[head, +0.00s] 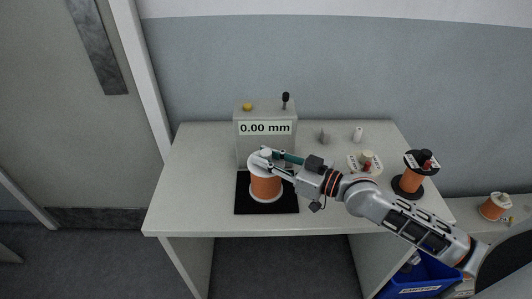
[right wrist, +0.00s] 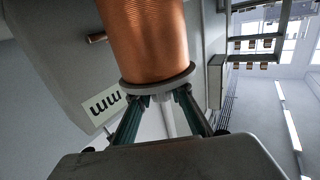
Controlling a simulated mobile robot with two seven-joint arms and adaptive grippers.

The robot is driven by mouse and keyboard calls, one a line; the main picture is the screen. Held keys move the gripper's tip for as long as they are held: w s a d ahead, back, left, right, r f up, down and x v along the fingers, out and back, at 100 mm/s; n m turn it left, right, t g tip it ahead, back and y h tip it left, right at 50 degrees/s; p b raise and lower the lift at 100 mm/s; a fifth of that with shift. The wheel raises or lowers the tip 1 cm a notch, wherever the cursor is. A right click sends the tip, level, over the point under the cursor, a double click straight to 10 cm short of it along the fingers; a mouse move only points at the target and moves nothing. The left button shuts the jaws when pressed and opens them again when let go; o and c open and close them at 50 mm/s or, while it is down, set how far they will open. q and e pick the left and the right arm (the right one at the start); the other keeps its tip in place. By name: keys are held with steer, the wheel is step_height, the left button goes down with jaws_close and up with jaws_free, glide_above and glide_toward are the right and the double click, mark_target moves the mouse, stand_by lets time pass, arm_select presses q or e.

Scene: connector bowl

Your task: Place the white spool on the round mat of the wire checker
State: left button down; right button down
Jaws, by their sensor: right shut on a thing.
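The white spool (head: 265,186), wound with copper wire, is upright over the black square pad (head: 243,204) in front of the wire checker (head: 266,112). My right gripper (head: 270,160) is shut on the top of the spool. In the right wrist view the fingers (right wrist: 163,112) close around a pale post beside the spool's flange, and the copper winding (right wrist: 145,38) fills the upper middle. I cannot tell whether the spool touches the pad. No round mat shows; the spool covers the pad's middle. The checker's display reads 0.00 mm. My left gripper is not in view.
A black spool with copper wire (head: 411,181) stands at the table's right. A pale round item with a red part (head: 366,160) is behind my right arm. A small grey cone (head: 324,137) and white cylinder (head: 357,134) stand behind. The table's left side is clear.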

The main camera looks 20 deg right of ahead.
steer(key=shift+r, duration=0.2)
steer(key=c, duration=2.1)
jaws_free()
steer(key=shift+f, duration=0.3)
steer(key=shift+c, duration=0.2)
steer(key=o, duration=0.3)
steer(key=shift+r, duration=0.15)
steer(key=shift+v, duration=6.05)
